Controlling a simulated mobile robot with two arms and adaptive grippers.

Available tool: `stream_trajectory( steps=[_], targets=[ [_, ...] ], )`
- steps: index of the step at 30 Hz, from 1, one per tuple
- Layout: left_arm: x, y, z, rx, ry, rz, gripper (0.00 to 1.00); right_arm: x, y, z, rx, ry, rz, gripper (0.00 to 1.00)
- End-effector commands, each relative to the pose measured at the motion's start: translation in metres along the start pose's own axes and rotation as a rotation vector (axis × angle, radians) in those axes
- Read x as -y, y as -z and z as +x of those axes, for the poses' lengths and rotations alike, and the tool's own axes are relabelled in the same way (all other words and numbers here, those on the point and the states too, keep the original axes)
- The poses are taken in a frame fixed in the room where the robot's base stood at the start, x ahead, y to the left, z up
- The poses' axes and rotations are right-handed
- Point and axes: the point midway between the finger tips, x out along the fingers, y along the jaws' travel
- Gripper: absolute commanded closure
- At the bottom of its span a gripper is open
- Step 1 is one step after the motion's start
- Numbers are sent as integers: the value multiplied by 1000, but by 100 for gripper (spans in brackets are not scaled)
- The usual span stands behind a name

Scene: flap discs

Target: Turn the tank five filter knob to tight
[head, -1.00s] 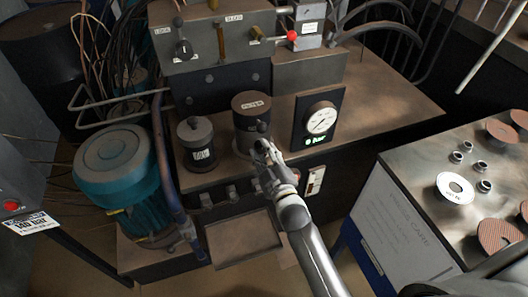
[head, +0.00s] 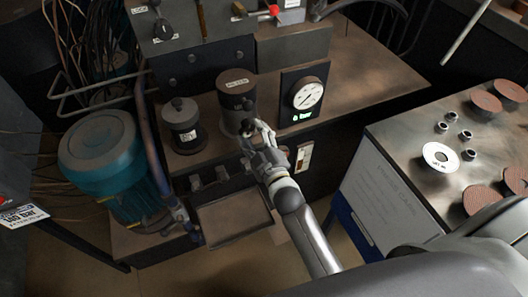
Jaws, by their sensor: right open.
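A dark brown cylinder (head: 236,90) with a pale label on its top, probably the filter, stands on the brown bench top below the grey valve block. A small dark knob (head: 248,104) shows on its front right side. I cannot read the label or tell the knob's setting. My right gripper (head: 258,130) is open in front of the cylinder, just below the knob. Its fingers overlap the cylinder's lower edge in the picture, and I cannot tell whether they touch. My left gripper is not in view.
A teal motor (head: 100,165) is at left. A metal-topped cart (head: 400,128) with several discs is at right.

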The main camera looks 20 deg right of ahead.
Motion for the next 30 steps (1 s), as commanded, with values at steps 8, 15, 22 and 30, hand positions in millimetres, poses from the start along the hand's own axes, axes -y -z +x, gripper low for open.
stream_trajectory(
  steps=[8,15,22,30],
  targets=[
    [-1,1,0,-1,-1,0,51,1,-1,-51,3,2,0,49],
    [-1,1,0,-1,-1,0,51,1,-1,-86,3,2,0,49],
    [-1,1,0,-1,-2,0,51,0,-1,-101,2,1,-1,49],
    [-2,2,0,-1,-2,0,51,0,0,-102,1,0,-1,49]
  ],
)
